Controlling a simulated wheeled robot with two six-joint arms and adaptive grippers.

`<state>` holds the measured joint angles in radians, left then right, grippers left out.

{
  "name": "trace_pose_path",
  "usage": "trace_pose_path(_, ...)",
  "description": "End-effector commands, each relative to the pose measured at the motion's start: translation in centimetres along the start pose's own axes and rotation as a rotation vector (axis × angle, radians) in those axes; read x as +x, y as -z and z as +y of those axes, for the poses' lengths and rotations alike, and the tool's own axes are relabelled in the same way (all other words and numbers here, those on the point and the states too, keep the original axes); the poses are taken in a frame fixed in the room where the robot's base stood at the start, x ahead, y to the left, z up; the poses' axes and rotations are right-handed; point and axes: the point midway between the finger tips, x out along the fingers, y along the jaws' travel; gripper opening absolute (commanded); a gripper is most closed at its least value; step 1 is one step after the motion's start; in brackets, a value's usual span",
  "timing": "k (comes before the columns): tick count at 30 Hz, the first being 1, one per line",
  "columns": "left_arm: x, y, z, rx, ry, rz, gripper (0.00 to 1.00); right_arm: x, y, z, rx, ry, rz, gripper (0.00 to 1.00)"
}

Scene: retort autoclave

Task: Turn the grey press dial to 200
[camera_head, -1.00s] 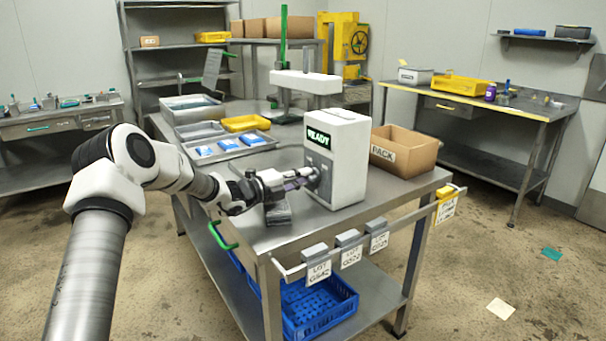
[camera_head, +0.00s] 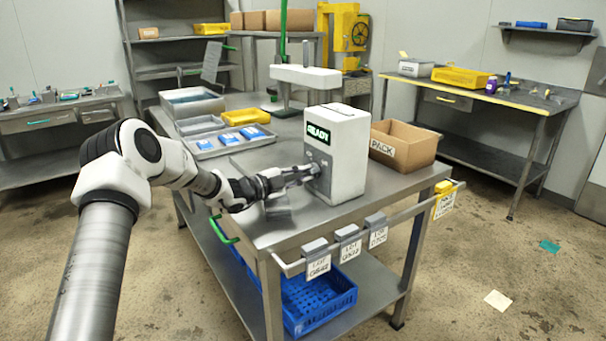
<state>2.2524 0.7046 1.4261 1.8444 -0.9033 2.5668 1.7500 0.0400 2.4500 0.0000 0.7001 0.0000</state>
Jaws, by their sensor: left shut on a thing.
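My left gripper (camera_head: 308,173) reaches in from the left and is shut at the lower front of the press, where the grey dial sits. The fingers cover most of the dial, so its pointer and scale cannot be read. My right gripper is not in view.
An open cardboard PACK box (camera_head: 402,148) stands right of the press. A grey tray (camera_head: 205,151) with blue packs and a yellow tray (camera_head: 246,117) lie behind my arm. Tags hang on the front rail (camera_head: 405,218). A blue crate (camera_head: 318,300) is on the lower shelf.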

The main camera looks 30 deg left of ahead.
Motion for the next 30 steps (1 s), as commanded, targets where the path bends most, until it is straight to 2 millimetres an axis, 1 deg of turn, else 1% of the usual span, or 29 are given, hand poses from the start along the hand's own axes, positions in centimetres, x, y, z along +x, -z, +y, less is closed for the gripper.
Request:
trace_pose_path(10,0.0,-0.1,0.0,-0.003,0.001,-0.002,0.0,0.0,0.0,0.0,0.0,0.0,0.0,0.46)
trace_pose_path(11,0.0,-0.1,0.0,-0.003,0.001,-0.002,0.18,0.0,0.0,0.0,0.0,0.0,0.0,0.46)
trace_pose_path(12,0.0,-0.1,0.0,-0.003,0.001,-0.002,0.32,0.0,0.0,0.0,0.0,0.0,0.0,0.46)
trace_pose_path(13,0.0,-0.1,0.0,-0.003,0.001,-0.001,0.4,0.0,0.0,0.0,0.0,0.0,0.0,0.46)
trace_pose_path(23,-0.2,0.0,0.0,-0.003,0.0,-0.001,0.4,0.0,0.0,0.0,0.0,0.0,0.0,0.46)
trace_pose_path(26,-1.3,-0.1,-0.1,-0.006,0.003,-0.002,0.4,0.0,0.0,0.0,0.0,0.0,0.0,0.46)
trace_pose_path(29,-3.4,-0.1,-0.2,-0.009,0.006,-0.001,0.4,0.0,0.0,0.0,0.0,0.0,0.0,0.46)
trace_pose_path(30,-4.5,-0.1,-0.2,-0.009,0.007,-0.001,0.4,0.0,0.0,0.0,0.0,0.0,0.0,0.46)
